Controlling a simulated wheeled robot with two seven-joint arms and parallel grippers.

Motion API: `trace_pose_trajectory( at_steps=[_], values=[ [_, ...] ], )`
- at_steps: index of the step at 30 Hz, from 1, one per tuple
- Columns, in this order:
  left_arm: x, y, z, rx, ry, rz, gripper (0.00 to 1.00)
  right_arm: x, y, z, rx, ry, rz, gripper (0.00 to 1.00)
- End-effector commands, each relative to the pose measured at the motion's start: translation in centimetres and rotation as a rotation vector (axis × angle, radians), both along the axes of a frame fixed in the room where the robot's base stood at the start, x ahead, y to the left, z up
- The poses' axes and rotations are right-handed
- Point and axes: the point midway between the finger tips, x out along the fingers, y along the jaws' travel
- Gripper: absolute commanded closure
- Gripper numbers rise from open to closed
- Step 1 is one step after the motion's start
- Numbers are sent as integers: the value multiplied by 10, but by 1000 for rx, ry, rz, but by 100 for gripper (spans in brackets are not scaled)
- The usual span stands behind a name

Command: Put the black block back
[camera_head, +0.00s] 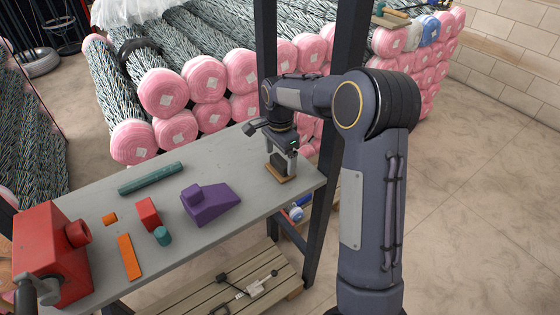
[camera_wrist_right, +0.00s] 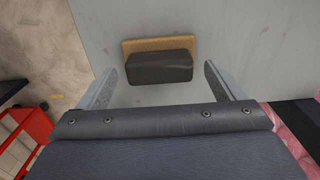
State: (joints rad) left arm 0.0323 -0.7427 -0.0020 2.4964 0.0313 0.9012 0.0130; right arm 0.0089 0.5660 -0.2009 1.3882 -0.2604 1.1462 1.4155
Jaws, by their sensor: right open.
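The black block (camera_wrist_right: 160,68) lies on a thin tan wooden piece (camera_wrist_right: 128,48) on the grey table. In the head view the black block (camera_head: 278,158) shows between the fingers of my right gripper (camera_head: 281,165), and the tan piece (camera_head: 281,175) is under it at the table's right end. In the wrist view my right gripper (camera_wrist_right: 160,88) is open, its fingers apart on either side of the block with gaps to both. Whether the block is fully seated on the tan piece I cannot tell. My left gripper is not clearly seen.
The grey table (camera_head: 225,245) also holds a purple wedge-shaped block (camera_head: 212,205), a teal bar (camera_head: 151,178), a red block (camera_head: 147,214), a teal cylinder (camera_head: 162,236), orange pieces (camera_head: 129,257) and a large red vise-like thing (camera_head: 50,255).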

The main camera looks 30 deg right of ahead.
Motion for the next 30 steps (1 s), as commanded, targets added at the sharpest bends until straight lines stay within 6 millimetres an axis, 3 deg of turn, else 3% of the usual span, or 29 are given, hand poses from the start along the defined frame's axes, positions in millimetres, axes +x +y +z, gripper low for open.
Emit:
trace_pose_trajectory(
  at_steps=[6, 11, 14, 17, 23, 27, 30],
  values=[
    [0, 0, -8, 0, 0, 0, 2, 3, 9, 38, -1, -4, 1, 11],
    [0, 0, -7, 0, 0, 0, 2, 2, 10, 56, 1, -3, 3, 11],
    [0, 0, -7, 0, 0, 0, 2, -8, 10, 66, 22, -19, 42, 11],
    [0, 0, -7, 0, 0, 0, 2, -36, 12, 83, 67, -71, 156, 11],
    [0, 0, -7, 0, 0, 0, 2, -133, 39, 113, 143, -279, 561, 11],
    [0, 0, -7, 0, 0, 0, 2, -202, 67, 112, 116, -440, 857, 11],
    [0, 0, -7, 0, 0, 0, 2, -242, 87, 100, 64, -532, 1037, 11]
  ],
)
